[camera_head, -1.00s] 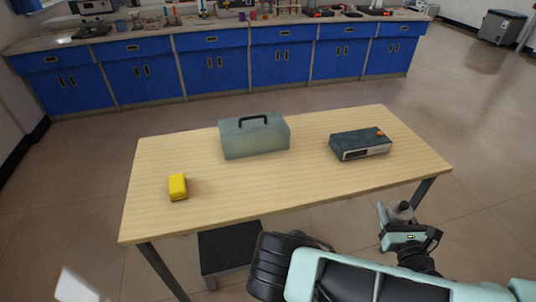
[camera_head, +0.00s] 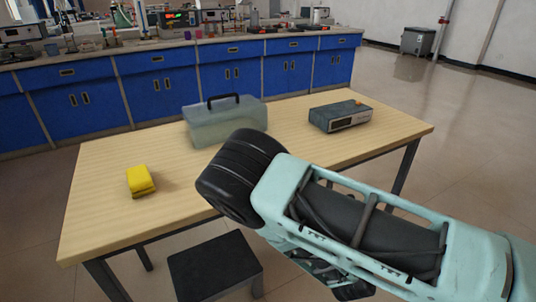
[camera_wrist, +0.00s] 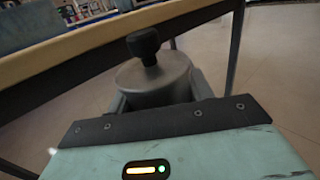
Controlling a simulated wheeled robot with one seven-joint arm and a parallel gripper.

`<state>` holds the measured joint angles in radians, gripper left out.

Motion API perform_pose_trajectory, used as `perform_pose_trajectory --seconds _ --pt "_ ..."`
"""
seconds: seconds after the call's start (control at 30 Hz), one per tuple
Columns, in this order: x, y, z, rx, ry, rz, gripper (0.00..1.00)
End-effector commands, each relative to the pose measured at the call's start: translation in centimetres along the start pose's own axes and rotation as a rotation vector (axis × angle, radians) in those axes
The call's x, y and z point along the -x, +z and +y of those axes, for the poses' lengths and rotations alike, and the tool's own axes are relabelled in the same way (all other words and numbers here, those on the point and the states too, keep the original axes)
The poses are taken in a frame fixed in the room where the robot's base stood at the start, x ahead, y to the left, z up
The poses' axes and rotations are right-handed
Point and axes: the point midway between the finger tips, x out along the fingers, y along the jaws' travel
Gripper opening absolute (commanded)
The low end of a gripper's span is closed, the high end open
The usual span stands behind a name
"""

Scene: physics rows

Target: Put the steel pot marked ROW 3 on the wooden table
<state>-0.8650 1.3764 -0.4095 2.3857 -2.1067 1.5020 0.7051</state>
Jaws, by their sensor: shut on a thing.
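The steel pot (camera_wrist: 155,84) is a grey metal vessel with a black knob on its lid, in the wrist view. My gripper (camera_wrist: 158,97) is shut on it, with a finger on each side. No ROW 3 mark is visible on it. The pot looks close to the near edge of the wooden table (camera_wrist: 60,56), off the tabletop. The wooden table (camera_head: 105,215) also shows in the head view, where my arm covers its near right part. The pot and fingertips are hidden there.
On the table stand a translucent grey-green case (camera_head: 225,122) with a black handle, a dark boxy device (camera_head: 341,116) at right and a yellow block (camera_head: 140,180) at left. A dark stool (camera_head: 215,265) stands below the front edge. Tabletop between block and case is bare.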

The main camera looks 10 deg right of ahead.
Motion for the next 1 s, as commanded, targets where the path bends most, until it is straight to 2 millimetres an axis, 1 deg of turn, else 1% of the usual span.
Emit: perform_pose_trajectory --seconds 0.03,0.23,0.43,0.47,0.5,0.8,1.0 --pt "-0.2 -2.0 0.1 -0.007 -0.019 -0.001 0.19" --pt "-0.8 -3.8 0.1 -0.005 -0.071 0.008 0.19" --pt "-1.2 -5.2 0.0 -0.003 -0.107 0.015 0.19" --pt "-1.2 -4.7 -0.1 -0.002 -0.109 0.019 0.19" --pt "-1.2 -4.6 -0.2 0.001 -0.108 0.021 0.19" --pt "-1.2 -4.4 -0.1 -0.002 -0.107 0.016 0.19" --pt "0.1 -1.4 3.0 -0.005 -0.047 0.014 0.19"
